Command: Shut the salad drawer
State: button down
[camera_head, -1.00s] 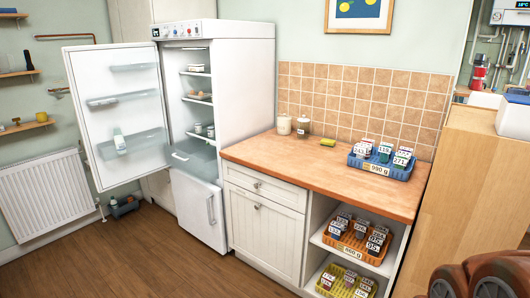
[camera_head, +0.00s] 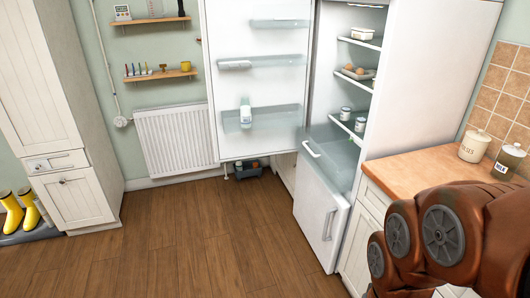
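The salad drawer (camera_head: 333,160) is a clear bin with a white bar handle (camera_head: 311,149) at the bottom of the fridge compartment. It is pulled out and sticks forward past the shelves above it. The fridge (camera_head: 415,75) is white, and its upper door (camera_head: 259,75) stands wide open to the left. The lower freezer door (camera_head: 320,211) is below the drawer and looks closed. My brown arm is folded at the bottom right, apart from the drawer. My gripper is not in view.
The wooden worktop (camera_head: 418,171) with two canisters adjoins the fridge on the right. A white radiator (camera_head: 175,140) and wall shelves are behind the open door. Yellow boots (camera_head: 22,212) stand at the far left. The wooden floor (camera_head: 185,240) before the fridge is clear.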

aim_at(303, 144)
jog(key=u, duration=0.55)
jog(key=i, duration=1.4)
jog(key=u, duration=0.55)
